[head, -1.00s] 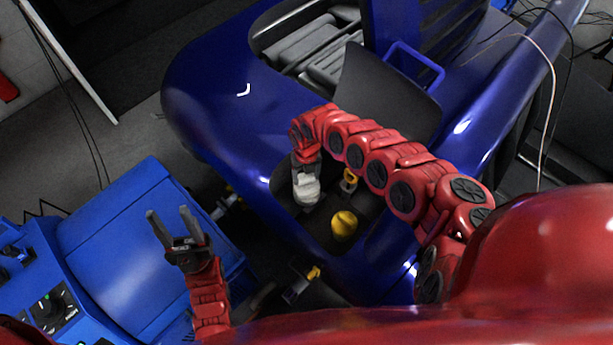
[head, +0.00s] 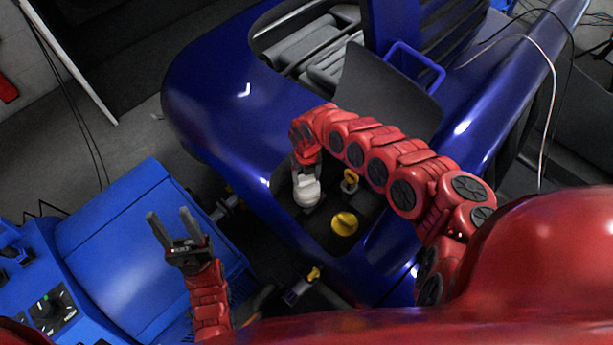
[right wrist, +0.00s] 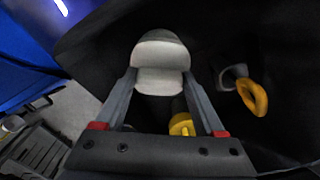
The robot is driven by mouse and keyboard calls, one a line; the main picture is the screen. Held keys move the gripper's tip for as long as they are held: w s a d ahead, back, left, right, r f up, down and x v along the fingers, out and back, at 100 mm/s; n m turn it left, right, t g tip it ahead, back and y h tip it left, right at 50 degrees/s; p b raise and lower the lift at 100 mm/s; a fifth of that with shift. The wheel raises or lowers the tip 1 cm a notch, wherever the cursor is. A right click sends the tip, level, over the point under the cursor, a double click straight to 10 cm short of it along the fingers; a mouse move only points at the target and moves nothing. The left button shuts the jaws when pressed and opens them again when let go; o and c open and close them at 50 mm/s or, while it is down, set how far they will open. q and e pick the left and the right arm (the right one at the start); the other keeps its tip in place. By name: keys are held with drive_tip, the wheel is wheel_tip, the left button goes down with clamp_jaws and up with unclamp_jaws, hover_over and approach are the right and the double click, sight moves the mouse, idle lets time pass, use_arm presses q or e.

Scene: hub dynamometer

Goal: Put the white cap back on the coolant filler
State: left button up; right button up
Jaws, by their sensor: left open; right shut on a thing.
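The white cap (head: 307,191) is in the dark opening of the blue body in the head view. It also shows at the upper middle of the right wrist view (right wrist: 160,62). My right gripper (right wrist: 160,82) is shut on it, with one finger along each side. In the head view the right gripper (head: 304,178) reaches down into the opening from above. The coolant filler is not clearly visible; I cannot tell whether the cap touches it. My left gripper (head: 169,213) is open and empty, well left of the opening.
A yellow cap (head: 344,223) and a yellow ring handle (head: 351,176) stand close to the white cap in the opening. A raised dark flap (head: 385,95) stands behind my right arm. A blue machine with dials (head: 125,240) lies under my left gripper.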

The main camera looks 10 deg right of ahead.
sight(307, 179)
drive_tip(key=shift+f+b, duration=0.5)
drive_tip(key=shift+f, duration=0.1)
drive_tip(key=o, duration=1.1)
drive_tip(key=shift+r, duration=0.1)
wheel_tip(307, 179, up, 11)
drive_tip(key=p, duration=0.8)
drive_tip(key=shift+p, duration=0.4)
